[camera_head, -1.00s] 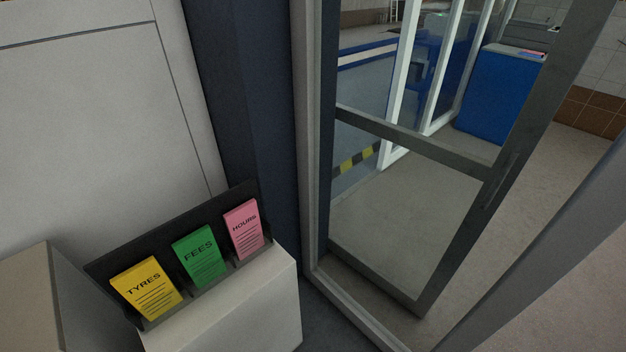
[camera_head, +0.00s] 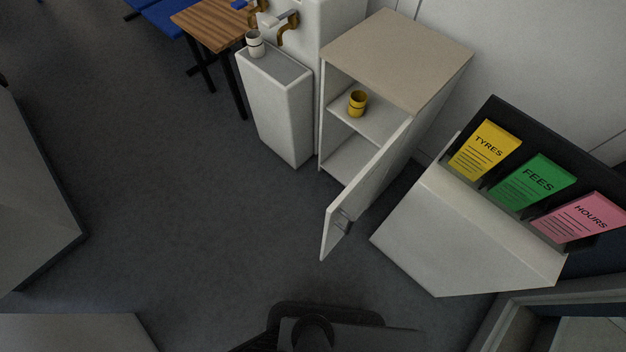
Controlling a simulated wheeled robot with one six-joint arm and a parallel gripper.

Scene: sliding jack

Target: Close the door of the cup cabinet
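The cup cabinet (camera_head: 397,57) has a beige top and white sides and stands right of the upper middle. Its door (camera_head: 366,187) is open, swung out toward me from the right side of the front. A small dark handle (camera_head: 343,226) shows near the door's free edge. A yellow cup (camera_head: 357,103) stands on the shelf inside. The lower compartment looks empty, though the door hides part of it. My gripper is not in view; only dark parts of my own body show at the bottom edge.
A white leaflet stand (camera_head: 455,235) with yellow, green and pink cards is right of the door, close to it. Grey floor (camera_head: 190,200) is clear in front and to the left.

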